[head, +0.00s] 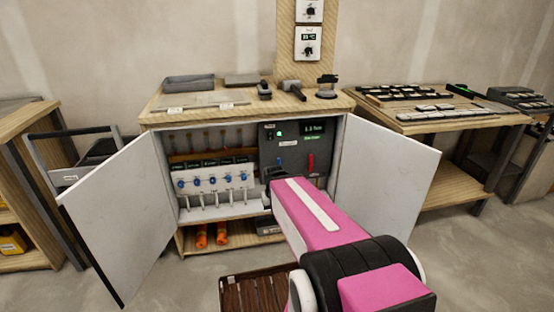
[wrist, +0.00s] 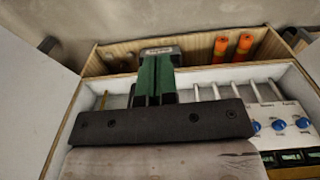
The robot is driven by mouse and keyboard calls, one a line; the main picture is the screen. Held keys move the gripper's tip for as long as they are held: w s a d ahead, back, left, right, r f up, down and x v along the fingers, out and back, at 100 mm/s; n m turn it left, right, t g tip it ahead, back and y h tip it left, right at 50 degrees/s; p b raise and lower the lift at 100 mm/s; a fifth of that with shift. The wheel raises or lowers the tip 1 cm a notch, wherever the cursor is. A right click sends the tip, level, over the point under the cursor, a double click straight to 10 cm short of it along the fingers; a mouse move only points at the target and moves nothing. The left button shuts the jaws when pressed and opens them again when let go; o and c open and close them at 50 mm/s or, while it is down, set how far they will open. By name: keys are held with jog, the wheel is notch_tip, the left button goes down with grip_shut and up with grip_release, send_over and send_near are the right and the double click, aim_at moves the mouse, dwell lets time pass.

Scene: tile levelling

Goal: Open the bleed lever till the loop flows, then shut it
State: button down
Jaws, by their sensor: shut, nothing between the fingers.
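The open cabinet (head: 160,170) holds a dark grey control panel (head: 296,178) on its right side. A red lever (head: 311,162) points upright on the panel, and a small blue handle (head: 279,160) sits to its left. No lettering that I can read tells which is the bleed lever. A lit green display (head: 312,128) is at the panel's top right; its small digits are hard to read. My gripper (head: 268,174) is in front of the panel's lower left, apart from the red lever. In the wrist view its green fingers (wrist: 155,66) are together and empty.
A white manifold with several blue knobs (head: 212,181) fills the cabinet's left half; it also shows in the wrist view (wrist: 279,126). Open doors flank it, left (head: 130,215) and right (head: 385,180). Orange cylinders (head: 202,236) and a grey box (wrist: 160,50) lie below.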

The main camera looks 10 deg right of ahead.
aim_at(310, 162)
jog(key=w+d+r+t+h, duration=0.1)
jog(key=w+d+r, duration=0.3)
jog(key=w, duration=0.5)
jog(key=w+d+r+m+t+h, duration=0.1)
jog(key=w+d+r+h, duration=0.2)
jog(key=w, duration=0.5)
jog(key=w+d+r+t+h, duration=0.1)
jog(key=w+d+r+t, duration=0.1)
jog(key=w+d+r, duration=0.2)
jog(key=w+d, duration=0.3)
jog(key=w, duration=0.2)
jog(key=shift+w+d+r+m+h, duration=0.25)
jog(key=shift+w+r+m+h, duration=0.05)
jog(key=shift+r+h, duration=0.1)
jog(key=x, duration=1)
jog(key=shift+w+d+f, duration=0.1)
jog(key=shift+w+f, duration=0.15)
jog(key=shift+s+d+r, duration=0.1)
jog(key=shift+d, duration=0.5)
jog(key=shift+s+d+r, duration=0.1)
jog(key=shift+d, duration=1.15)
